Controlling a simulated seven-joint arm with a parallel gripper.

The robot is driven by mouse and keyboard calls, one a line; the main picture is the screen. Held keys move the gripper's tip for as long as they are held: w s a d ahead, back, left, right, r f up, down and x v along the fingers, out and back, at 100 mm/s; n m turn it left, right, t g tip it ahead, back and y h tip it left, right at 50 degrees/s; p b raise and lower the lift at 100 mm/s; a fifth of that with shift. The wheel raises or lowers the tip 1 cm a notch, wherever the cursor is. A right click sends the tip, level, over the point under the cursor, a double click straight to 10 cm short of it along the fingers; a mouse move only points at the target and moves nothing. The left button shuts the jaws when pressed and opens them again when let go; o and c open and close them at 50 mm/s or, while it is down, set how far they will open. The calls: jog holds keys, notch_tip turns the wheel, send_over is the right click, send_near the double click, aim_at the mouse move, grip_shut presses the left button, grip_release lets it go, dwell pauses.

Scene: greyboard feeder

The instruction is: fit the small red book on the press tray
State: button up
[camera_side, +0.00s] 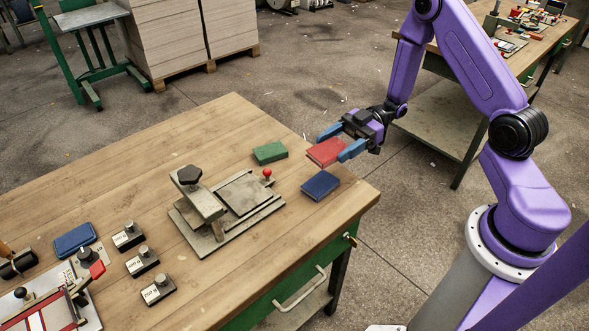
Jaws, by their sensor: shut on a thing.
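The small red book (325,152) is held between the blue fingers of my gripper (342,146), which is shut on it. The book appears raised above the right part of the wooden table, between a green book and a blue book. The press has a flat grey tray (244,194) to the left of my gripper, and its surface looks empty. The press's upright with a black knob (189,175) stands at the left end of the tray. A red ball knob (267,172) is at the tray's back right corner.
A green book (270,152) and a dark blue book (320,185) lie on the table (130,170) near the press. Several labelled weights (142,262), a blue flat case (75,240) and another device with a red handle (97,269) are at left. The table's back left is clear.

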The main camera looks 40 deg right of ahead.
jog(key=shift+s+d+f+n+g, duration=0.25)
jog(key=shift+s+d+n+g, duration=0.3)
jog(key=shift+s+g, duration=0.2)
jog(key=w+f, duration=0.4)
jog(key=w, duration=0.4)
send_over(301, 165)
jog(key=s, duration=0.1)
jog(key=f, duration=0.4)
jog(key=shift+s+f, duration=0.2)
jog(key=shift+w+a+f, duration=0.1)
jog(key=shift+w+f, duration=0.5)
jog(key=shift+f, duration=0.15)
jog(key=shift+w+f, duration=0.1)
jog(key=shift+f, duration=1.25)
jog(key=shift+f, duration=0.1)
jog(key=o, duration=1)
jog(key=shift+f, duration=0.1)
jog(key=shift+o, duration=0.2)
